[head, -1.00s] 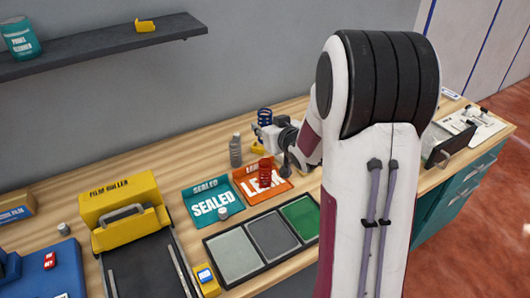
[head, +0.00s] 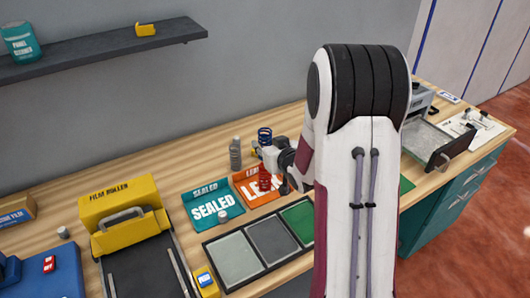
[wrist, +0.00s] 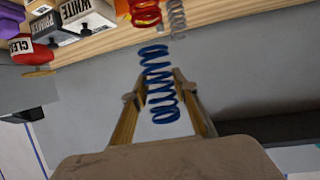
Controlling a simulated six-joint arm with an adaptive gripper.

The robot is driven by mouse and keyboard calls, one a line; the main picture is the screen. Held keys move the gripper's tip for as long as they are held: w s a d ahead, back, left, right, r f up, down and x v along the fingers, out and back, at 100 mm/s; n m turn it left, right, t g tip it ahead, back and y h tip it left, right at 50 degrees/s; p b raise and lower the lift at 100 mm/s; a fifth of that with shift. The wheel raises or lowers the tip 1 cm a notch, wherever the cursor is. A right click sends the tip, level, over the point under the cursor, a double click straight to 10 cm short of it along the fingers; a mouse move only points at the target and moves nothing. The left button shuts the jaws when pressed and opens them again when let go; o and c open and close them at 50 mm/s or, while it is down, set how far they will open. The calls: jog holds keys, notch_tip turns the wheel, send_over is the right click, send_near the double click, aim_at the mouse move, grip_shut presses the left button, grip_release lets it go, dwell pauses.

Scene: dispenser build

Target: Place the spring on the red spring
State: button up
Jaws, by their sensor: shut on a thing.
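My gripper (head: 264,152) is shut on a blue spring (head: 265,135) and holds it upright above the bench. In the wrist view the blue spring (wrist: 158,76) stands between the fingers (wrist: 156,92), with coils showing beyond the tips. The red spring (head: 265,178) stands upright on the orange tray marked LEAK. In the head view it appears below the blue spring, and the two are apart. The red spring also shows at the top of the wrist view (wrist: 145,12), apart from the blue one.
A teal SEALED tray (head: 190,207) lies left of the orange tray (head: 243,188). A grey bottle-like item (head: 235,153) stands behind them. A dark three-panel tray (head: 205,247) lies in front. A grey coil (wrist: 177,18) shows near the red spring in the wrist view.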

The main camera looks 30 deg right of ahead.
jog(key=shift+f, duration=1.6)
jog(key=shift+f, duration=0.1)
jog(key=o, duration=1.2)
jog(key=shift+c, duration=0.2)
jog(key=v, duration=1.2)
jog(key=shift+a+r, duration=0.1)
jog(key=shift+r, duration=0.1)
